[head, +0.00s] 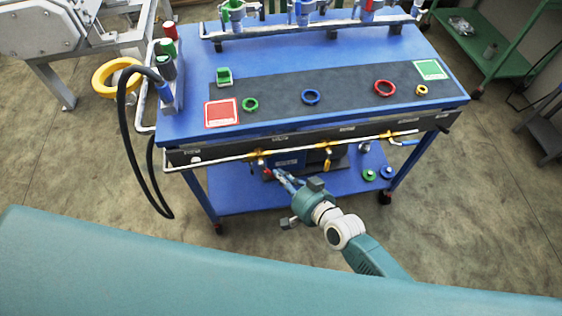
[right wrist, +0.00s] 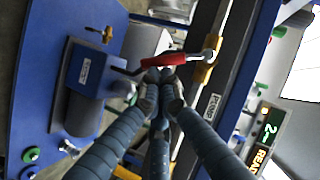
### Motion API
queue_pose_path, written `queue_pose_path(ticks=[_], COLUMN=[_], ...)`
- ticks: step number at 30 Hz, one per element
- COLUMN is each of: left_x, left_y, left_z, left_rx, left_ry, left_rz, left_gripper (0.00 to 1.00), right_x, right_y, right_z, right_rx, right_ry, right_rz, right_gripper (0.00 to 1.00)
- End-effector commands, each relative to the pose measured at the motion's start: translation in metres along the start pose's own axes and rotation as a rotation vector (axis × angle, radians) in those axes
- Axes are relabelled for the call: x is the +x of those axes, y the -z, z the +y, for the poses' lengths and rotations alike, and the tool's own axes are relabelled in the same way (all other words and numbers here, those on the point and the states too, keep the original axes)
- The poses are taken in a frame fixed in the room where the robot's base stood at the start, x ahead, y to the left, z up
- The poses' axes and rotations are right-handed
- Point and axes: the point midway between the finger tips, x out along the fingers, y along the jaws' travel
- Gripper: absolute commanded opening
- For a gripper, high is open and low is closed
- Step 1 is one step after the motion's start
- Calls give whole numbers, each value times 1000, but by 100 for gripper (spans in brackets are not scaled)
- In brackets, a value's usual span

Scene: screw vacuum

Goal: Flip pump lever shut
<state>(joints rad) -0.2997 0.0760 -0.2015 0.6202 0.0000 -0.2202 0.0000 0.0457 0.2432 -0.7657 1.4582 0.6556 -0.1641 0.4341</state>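The pump lever with a red handle (right wrist: 165,59) shows in the right wrist view. It sticks out sideways from a brass valve (right wrist: 208,68) on the rail, by a label reading PUMP (right wrist: 213,107). In the head view its red end (head: 267,171) is small, below the cart's front rail. My right gripper (head: 277,174) reaches in from the lower right, under the front edge. In the right wrist view the fingertips (right wrist: 160,77) are close together at the red handle. They look shut, with nothing clearly between them; contact cannot be told. My left gripper is not in view.
The blue cart top (head: 290,58) holds coloured rings and a black mat. Other brass valves (head: 327,160) sit along the front pipe. A blue pump box (right wrist: 90,69) stands on the lower shelf near the fingers. A black hose (head: 122,110) hangs at left.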

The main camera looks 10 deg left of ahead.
Motion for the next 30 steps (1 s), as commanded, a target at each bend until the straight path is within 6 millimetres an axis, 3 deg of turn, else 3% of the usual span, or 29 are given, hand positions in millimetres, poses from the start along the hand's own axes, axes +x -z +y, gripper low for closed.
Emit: queue_pose_path(ticks=[30], left_x=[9], left_y=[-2], left_z=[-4], left_rx=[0], left_ry=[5], left_rz=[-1], left_gripper=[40], right_x=[11], right_y=[-18], right_z=[0], right_rx=[1], right_ry=[0], right_rz=[-2], right_gripper=[0])
